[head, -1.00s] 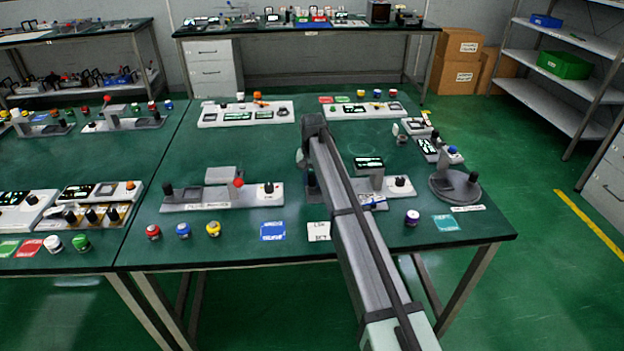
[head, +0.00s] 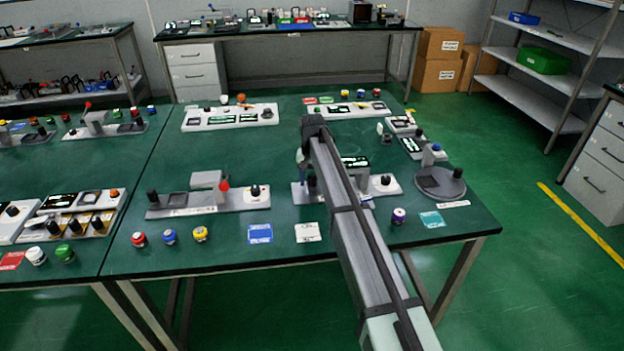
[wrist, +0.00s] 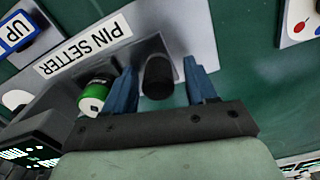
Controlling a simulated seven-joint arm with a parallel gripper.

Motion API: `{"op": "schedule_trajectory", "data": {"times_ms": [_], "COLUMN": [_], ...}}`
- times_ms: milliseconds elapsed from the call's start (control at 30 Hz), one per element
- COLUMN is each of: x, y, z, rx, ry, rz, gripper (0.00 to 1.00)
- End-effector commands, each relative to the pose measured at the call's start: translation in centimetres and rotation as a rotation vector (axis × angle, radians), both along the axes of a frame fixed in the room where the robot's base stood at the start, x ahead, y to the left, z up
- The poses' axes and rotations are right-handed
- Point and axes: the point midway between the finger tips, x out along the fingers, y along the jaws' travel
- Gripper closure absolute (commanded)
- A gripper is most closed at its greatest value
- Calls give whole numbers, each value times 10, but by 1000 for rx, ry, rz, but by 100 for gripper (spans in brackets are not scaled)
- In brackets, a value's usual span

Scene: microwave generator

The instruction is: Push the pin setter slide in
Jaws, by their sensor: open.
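In the wrist view a light grey plate labelled PIN SETTER (wrist: 85,50) lies under my gripper (wrist: 160,88), the label upside down. A black knob (wrist: 158,76) stands on the plate between my two blue fingers, with a gap visible on each side. My gripper is open. A green and white cylinder (wrist: 94,97) sits just left of the left finger. In the head view my arm hides part of the central fixture (head: 300,197) and most of my gripper. I cannot tell from these views how far the slide is in.
A blue UP tag (wrist: 15,34) is near the plate. A long grey fixture (head: 175,207) with a red-tipped lever is left of my arm; a round-based fixture (head: 455,192) is right. Coloured buttons and a blue card (head: 260,234) lie along the table front.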

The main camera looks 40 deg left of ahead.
Motion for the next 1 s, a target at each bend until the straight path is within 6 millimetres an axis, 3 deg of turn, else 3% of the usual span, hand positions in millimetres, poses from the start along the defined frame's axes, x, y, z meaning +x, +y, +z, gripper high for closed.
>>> {"op": "schedule_trajectory", "data": {"times_ms": [267,800,1000], "x": [0,0,0], "y": [0,0,0], "z": [10,107,130], "rx": [0,1,1], "ry": [0,-1,-1], "rz": [0,0,0], "gripper": [43,43,43]}}
